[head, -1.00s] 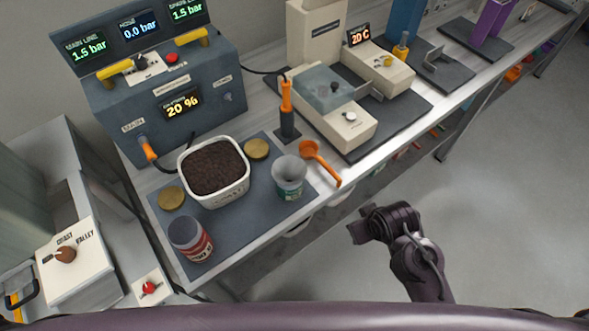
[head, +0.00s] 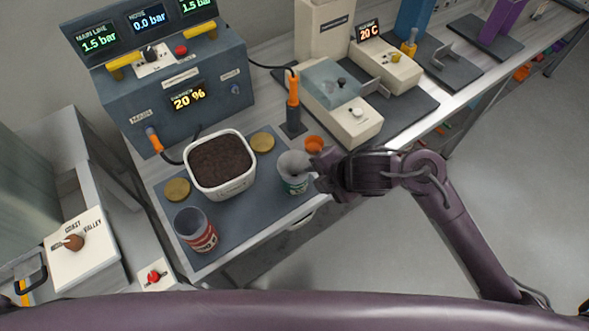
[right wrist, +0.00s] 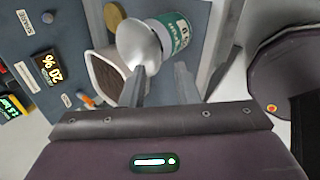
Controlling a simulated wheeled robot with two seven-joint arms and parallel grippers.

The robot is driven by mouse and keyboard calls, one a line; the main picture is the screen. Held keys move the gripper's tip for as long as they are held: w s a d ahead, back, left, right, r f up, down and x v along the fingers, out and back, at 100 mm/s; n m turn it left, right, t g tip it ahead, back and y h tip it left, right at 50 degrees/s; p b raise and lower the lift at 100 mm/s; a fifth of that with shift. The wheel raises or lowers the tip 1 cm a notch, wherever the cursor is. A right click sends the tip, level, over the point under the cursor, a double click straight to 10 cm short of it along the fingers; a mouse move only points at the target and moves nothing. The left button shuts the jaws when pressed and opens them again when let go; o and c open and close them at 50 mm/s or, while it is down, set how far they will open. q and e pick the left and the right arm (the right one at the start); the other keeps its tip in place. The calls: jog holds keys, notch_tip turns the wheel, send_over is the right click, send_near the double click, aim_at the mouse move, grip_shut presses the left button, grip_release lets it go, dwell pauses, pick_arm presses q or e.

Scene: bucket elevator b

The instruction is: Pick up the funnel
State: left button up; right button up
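The grey funnel (head: 292,163) sits at the mouth of a can with a green label (head: 297,187), at the right edge of the dark mat. In the right wrist view the funnel (right wrist: 140,38) is a pale cone, with the green-labelled can (right wrist: 182,30) beside it. My right gripper (head: 319,178) is just to the right of the funnel and can. In the right wrist view its two fingers (right wrist: 162,80) stand apart with nothing clearly held between them; the funnel lies just beyond the tips. Whether a finger touches it I cannot tell. My left gripper is not in view.
A white tub of dark grounds (head: 222,190), two gold lids and a red-labelled can (head: 195,230) share the mat (head: 245,222). An orange scoop (head: 313,144) is partly hidden behind my right gripper. An orange-handled tool (head: 293,100) stands behind. Floor is clear right of the bench.

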aim_at(305, 176)
jog(key=x, duration=0.5)
jog(key=shift+a, duration=0.15)
jog(key=shift+c, duration=0.5)
grip_shut()
